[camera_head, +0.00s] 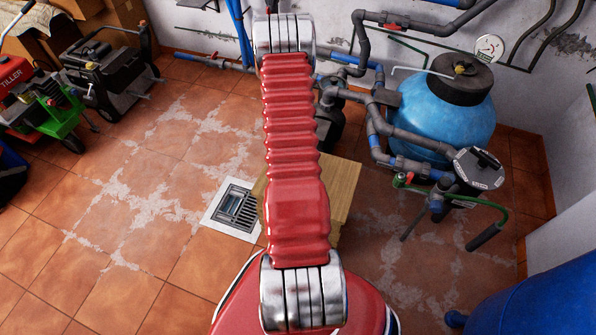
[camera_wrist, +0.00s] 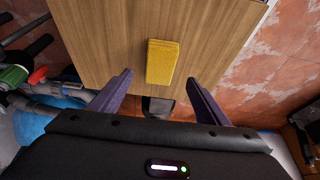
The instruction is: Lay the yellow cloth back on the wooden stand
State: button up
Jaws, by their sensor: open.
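The yellow cloth (camera_wrist: 162,60) shows in the wrist view as a small folded, block-like shape. It appears to lie on the top of the wooden stand (camera_wrist: 100,40), close to one edge. My gripper (camera_wrist: 160,78) is open, with its two purple fingers apart on either side of the cloth's near end. Neither finger appears to touch the cloth; the height between them is hard to tell. In the head view the wooden stand (camera_head: 343,192) is partly hidden behind my red arm, and the cloth and gripper are out of sight there.
A blue tank (camera_head: 440,115) with grey pipes and a filter housing (camera_head: 478,170) stands right of the wooden stand. A floor drain (camera_head: 237,208) lies left of it. Garden machines (camera_head: 105,75) stand at the far left. The tiled floor on the left is mostly clear.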

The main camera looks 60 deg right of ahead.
jog(key=shift+v, duration=1.35)
jog(key=shift+w, duration=0.1)
jog(key=w+a+r+n+t+y, duration=0.1)
jog(key=w+a+r+n+t, duration=0.15)
jog(key=w+a+r, duration=0.6)
jog(key=w+a+r+n+t+y, duration=0.1)
jog(key=w+a+r+n, duration=0.2)
jog(key=w+a+r, duration=0.8)
jog(key=s+a+r+n+t+y, duration=0.1)
jog(key=a+r+n, duration=0.1)
jog(key=a+r, duration=0.35)
jog(key=a+r+n+y, duration=0.1)
jog(key=a+r+n, duration=0.15)
jog(key=r, duration=0.65)
jog(key=s+a+r+n, duration=0.3)
jog(key=s+a+r, duration=0.3)
jog(key=s+a, duration=0.2)
jog(key=s+a+r+n, duration=0.3)
jog(key=s+a+r, duration=0.4)
jog(key=s+a, duration=0.2)
jog(key=shift+a+y, duration=0.3)
jog(key=shift+a, duration=0.4)
